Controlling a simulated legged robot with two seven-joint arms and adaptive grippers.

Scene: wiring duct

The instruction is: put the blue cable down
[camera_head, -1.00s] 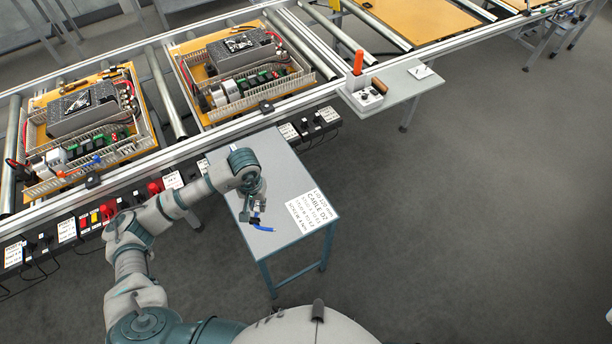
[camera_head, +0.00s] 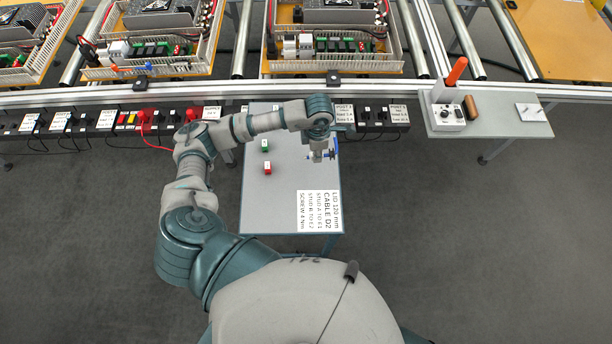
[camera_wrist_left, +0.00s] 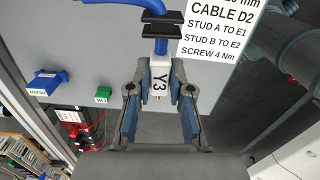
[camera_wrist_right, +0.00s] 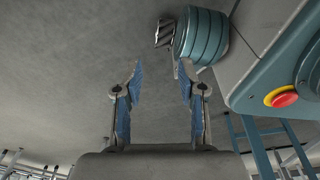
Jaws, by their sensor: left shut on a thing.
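The blue cable (camera_wrist_left: 161,47) runs from a white end piece marked Y3 (camera_wrist_left: 159,75), through two black clips, and out of the left wrist view at the top. My left gripper (camera_wrist_left: 160,88) is shut on this white end piece. In the head view my left gripper (camera_head: 318,156) is over the back right of the small grey table (camera_head: 265,212), with a bit of blue cable (camera_head: 334,146) beside it. I cannot tell whether the cable touches the table. My right gripper (camera_wrist_right: 160,65) is open and empty above grey floor; it is hidden in the head view.
A green block (camera_head: 265,145) and a red block (camera_head: 267,168) stand left of my gripper on the table. A printed card (camera_head: 319,211) lies at its front right. Behind are a power strip (camera_head: 372,114) and the conveyor rail (camera_head: 395,94). The table's front left is clear.

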